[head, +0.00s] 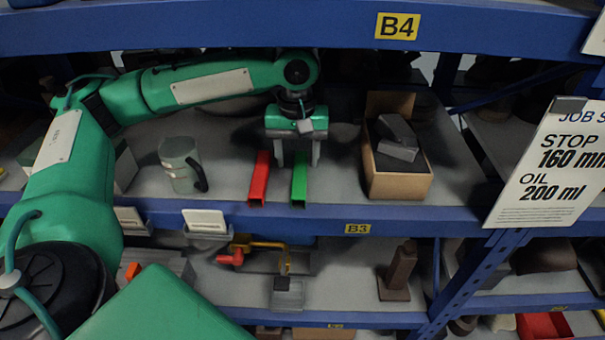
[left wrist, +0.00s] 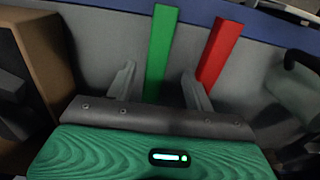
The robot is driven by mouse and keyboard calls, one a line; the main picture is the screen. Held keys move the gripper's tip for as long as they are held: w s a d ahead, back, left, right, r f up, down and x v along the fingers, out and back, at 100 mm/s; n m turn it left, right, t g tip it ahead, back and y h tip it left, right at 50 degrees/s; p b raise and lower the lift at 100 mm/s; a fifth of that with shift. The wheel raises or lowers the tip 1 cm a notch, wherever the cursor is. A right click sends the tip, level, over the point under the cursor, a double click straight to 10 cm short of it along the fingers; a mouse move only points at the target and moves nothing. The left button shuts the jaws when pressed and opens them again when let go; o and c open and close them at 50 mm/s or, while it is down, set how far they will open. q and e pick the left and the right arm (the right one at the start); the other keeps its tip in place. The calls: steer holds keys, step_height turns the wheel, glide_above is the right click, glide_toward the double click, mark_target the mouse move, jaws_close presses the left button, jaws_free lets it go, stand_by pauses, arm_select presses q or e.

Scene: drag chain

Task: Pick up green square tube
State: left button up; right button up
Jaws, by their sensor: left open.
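The green square tube (head: 299,181) lies on the middle shelf, its open end toward the shelf's front edge. The red square tube (head: 259,178) lies to its left, with a gap between them. My left gripper (head: 298,160) is open above the green tube, with its fingers pointing down. In the left wrist view the green tube (left wrist: 160,55) runs between the two open fingers (left wrist: 158,92), and the red tube (left wrist: 220,50) lies to the right, near the right finger. I cannot tell whether the fingers touch the green tube. My right gripper is not in view.
A cardboard box (head: 400,185) with dark blocks stands right of the tubes. The blue shelf edge (head: 290,218) runs in front, and another blue beam (head: 250,25) crosses above. A sign (head: 548,165) hangs at the right.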

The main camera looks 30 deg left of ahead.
mark_target(300, 175)
arm_select(q)
steer(key=f, duration=0.2)
steer(key=f+p, duration=0.1)
steer(key=f, duration=0.2)
steer(key=shift+w+d, duration=0.1)
steer(key=shift+w, duration=0.1)
steer(key=shift+c, duration=0.4)
steer(key=c, duration=1)
